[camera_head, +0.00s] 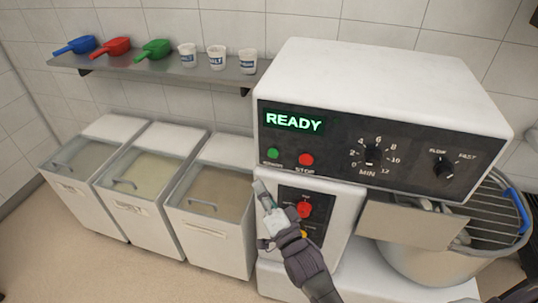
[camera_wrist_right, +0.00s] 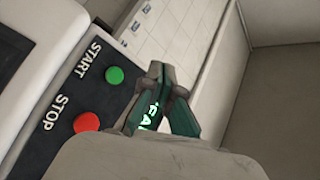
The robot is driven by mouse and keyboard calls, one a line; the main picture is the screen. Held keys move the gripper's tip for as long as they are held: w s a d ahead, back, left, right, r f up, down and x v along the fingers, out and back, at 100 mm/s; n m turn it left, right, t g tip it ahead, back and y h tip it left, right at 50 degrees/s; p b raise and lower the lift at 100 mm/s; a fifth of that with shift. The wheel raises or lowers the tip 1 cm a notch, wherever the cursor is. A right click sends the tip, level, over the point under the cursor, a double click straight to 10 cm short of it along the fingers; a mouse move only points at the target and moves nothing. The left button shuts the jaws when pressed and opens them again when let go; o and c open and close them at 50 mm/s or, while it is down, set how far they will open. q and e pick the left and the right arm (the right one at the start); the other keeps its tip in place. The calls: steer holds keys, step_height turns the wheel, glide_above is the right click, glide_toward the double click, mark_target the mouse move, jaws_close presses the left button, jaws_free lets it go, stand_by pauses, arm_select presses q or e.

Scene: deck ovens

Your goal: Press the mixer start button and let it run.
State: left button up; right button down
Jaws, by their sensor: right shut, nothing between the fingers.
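The mixer (camera_head: 400,90) stands at the right of the head view, and its display (camera_head: 293,121) reads READY. The green START button (camera_head: 273,153) is on the panel under the display, left of the red STOP button (camera_head: 306,159). In the right wrist view the green button (camera_wrist_right: 114,75) and red button (camera_wrist_right: 86,122) show beside their labels. My right gripper (camera_head: 262,190) is shut and empty, below the green button in the head view. In the wrist view its fingertips (camera_wrist_right: 157,72) are to the right of the green button, apart from it in the picture. My left gripper is out of view.
The mixer bowl (camera_head: 425,262) with a wire guard (camera_head: 490,215) is at the right. A timer dial (camera_head: 373,154) and a speed knob (camera_head: 443,167) sit on the panel. Lidded bins (camera_head: 210,225) stand left of the mixer. A shelf (camera_head: 160,69) holds scoops and cups.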

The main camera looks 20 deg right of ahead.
mark_target(273, 154)
steer(key=shift+d, duration=0.1)
steer(key=w+d+b, duration=0.2)
steer(key=w+d, duration=0.3)
steer(key=w, duration=0.2)
steer(key=shift+w+b, duration=0.2)
steer(key=shift+b, duration=0.2)
steer(key=shift+w, duration=0.1)
stand_by(1.4)
steer(key=shift+w+d, duration=0.15)
steer(key=shift+w, duration=0.1)
steer(key=shift+w+d, duration=0.25)
steer(key=shift+w, duration=0.1)
stand_by(0.7)
stand_by(0.3)
steer(key=shift+s+a+p, duration=0.3)
steer(key=shift+s+a, duration=0.2)
steer(key=shift+s, duration=0.25)
